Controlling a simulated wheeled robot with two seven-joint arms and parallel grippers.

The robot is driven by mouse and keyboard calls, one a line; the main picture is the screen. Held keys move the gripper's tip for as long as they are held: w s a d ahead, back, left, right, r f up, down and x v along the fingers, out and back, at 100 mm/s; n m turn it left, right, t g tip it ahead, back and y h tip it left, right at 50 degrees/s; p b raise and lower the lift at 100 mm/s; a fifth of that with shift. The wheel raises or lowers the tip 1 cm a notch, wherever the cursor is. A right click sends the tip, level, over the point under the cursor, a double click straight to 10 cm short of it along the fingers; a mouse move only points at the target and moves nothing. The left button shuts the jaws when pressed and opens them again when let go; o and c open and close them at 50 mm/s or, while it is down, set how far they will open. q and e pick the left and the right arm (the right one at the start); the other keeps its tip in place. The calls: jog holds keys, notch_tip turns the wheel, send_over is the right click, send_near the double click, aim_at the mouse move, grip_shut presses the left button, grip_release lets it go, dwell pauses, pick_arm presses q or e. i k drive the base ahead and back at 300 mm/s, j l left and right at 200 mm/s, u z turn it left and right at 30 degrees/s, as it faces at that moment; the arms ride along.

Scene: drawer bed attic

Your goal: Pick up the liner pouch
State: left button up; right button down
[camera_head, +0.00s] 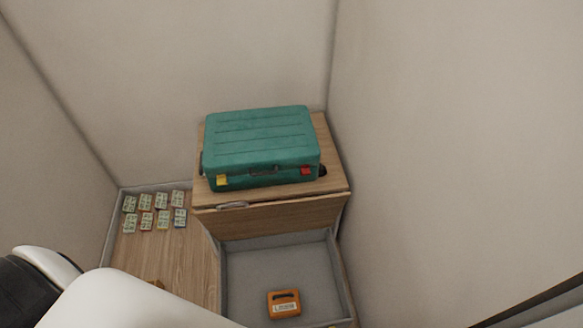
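A small orange case or pouch (284,303) with a dark handle and a pale label lies in the open grey drawer (262,252), near the bottom of the head view. I cannot tell for sure whether it is the liner pouch. Nothing touches it in view. White and dark parts of my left arm fill the lower left corner. Neither of my grippers shows in this view.
A teal suitcase (258,140) with yellow and red latches lies on the wooden cabinet top (325,150) behind the drawer. Several small patterned packets (146,220) lie in rows on the wooden surface (175,258) at left. Plain walls close in both sides.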

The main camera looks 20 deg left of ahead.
aim_at(284, 304)
jog(key=k+u, duration=0.25)
jog(key=k, duration=0.35)
jog(key=k+j+u, duration=0.15)
jog(key=k+u, duration=0.15)
jog(key=k, duration=0.25)
